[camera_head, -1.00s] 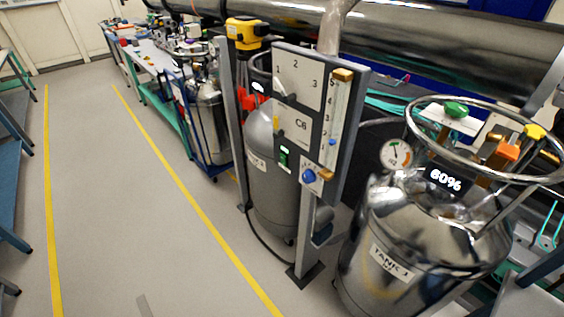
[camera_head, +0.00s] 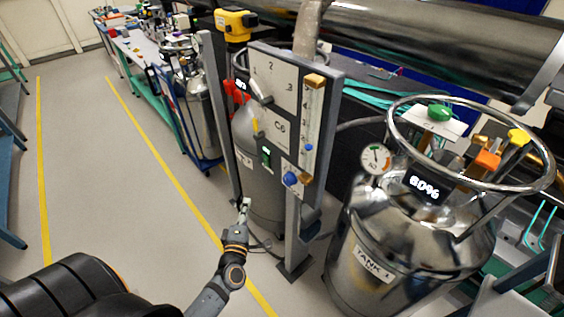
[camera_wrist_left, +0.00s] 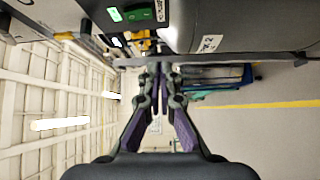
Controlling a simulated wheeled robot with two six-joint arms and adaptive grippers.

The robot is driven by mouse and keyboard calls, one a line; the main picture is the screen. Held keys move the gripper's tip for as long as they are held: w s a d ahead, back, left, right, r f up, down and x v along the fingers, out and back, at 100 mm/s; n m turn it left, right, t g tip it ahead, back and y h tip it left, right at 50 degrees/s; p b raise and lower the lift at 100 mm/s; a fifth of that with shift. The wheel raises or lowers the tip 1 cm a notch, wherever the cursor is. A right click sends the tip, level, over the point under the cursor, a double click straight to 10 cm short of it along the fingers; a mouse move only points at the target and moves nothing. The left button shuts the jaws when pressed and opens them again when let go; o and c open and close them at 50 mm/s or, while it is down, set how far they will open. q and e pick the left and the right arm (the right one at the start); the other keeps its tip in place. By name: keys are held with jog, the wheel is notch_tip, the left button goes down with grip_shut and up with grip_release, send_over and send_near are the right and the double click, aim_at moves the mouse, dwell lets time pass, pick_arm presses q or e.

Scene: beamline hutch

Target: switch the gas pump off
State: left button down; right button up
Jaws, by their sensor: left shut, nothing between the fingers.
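A grey-framed control panel (camera_head: 291,120) stands on a post in the middle of the head view. It carries a green-lit rocker switch (camera_head: 266,157) low on its left side, with a blue knob (camera_head: 290,179) below and to the right. The same green switch shows at the top edge of the left wrist view (camera_wrist_left: 139,14), upside down. My left gripper (camera_head: 244,203) is shut and empty, below and left of the panel and apart from it. It also shows in the left wrist view (camera_wrist_left: 159,70). My right gripper is out of view.
A steel tank marked 60% (camera_head: 399,252) stands right of the panel post. Another tank (camera_head: 262,195) is behind the panel, near my left gripper. A yellow floor line (camera_head: 170,166) runs along open grey floor at left.

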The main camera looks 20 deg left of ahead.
aim_at(266, 161)
pick_arm(q)
jog(key=r, duration=0.1)
jog(key=r+n, duration=0.1)
jog(key=r+n+y, duration=0.1)
jog(key=shift+w+r, duration=0.35)
jog(key=w+a+r+p, duration=0.1)
jog(key=w+a+p, duration=0.1)
jog(key=w, duration=1.1)
jog(key=shift+r, duration=0.15)
